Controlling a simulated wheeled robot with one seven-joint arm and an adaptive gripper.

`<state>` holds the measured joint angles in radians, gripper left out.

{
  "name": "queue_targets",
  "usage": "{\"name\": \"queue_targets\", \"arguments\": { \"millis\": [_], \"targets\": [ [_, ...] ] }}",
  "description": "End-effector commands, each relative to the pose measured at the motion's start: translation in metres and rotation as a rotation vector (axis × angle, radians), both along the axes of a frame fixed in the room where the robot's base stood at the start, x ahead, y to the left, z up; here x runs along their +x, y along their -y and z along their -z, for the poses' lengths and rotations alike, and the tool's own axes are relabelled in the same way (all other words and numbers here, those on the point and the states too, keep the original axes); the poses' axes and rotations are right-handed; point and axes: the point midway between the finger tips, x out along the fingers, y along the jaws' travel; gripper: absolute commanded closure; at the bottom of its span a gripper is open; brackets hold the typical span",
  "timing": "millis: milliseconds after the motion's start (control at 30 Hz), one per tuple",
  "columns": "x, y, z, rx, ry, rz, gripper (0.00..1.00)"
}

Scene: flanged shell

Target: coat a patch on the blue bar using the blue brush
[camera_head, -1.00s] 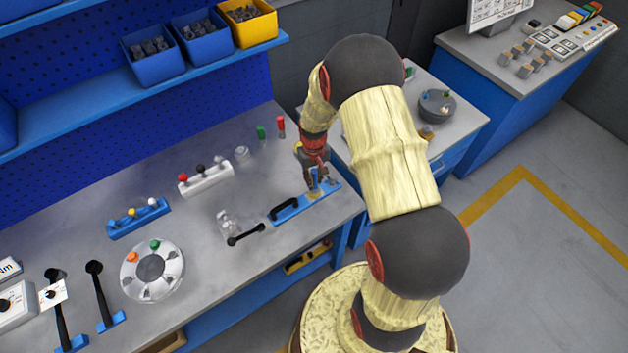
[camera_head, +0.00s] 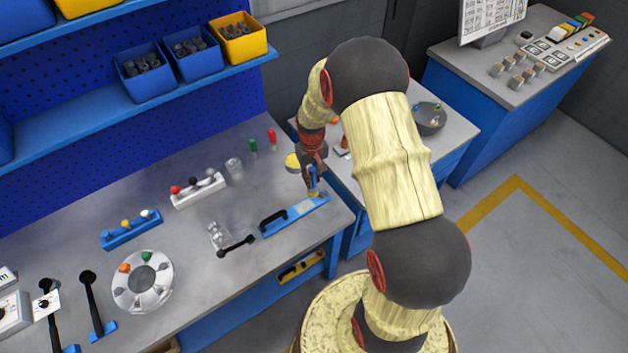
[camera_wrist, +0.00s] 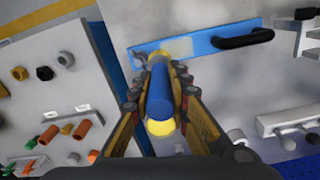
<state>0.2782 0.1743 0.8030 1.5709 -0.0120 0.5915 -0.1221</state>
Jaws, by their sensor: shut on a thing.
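The blue bar (camera_head: 288,218) lies on the workbench near its right front corner, with a black handle at its left part. A pale beige patch (camera_head: 304,207) shows on its top; the patch (camera_wrist: 178,47) also shows in the wrist view. My gripper (camera_head: 313,184) is shut on the blue brush (camera_wrist: 158,92), whose rounded end is yellow. The brush points down toward the bar's right part, beside the patch. In the wrist view its far end overlaps the bar's end near the patch edge. I cannot tell whether the tip touches.
A black lever (camera_head: 236,246) and a clear jar (camera_head: 218,236) stand left of the bar. A white block with knobs (camera_head: 199,189) is behind them. Red and green upright pieces stand at the back. A side cabinet (camera_head: 448,137) lies beyond the bench's right edge.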

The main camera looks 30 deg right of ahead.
Motion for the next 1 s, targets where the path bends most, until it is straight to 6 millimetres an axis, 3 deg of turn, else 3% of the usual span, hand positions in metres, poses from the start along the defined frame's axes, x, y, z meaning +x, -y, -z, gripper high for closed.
{"name": "queue_targets", "arguments": {
  "millis": [233, 1000],
  "targets": [
    [0.004, -0.002, -0.021, 0.000, 0.000, -0.001, 1.00],
    [0.005, -0.002, -0.021, 0.000, 0.000, -0.001, 1.00]
  ]
}}
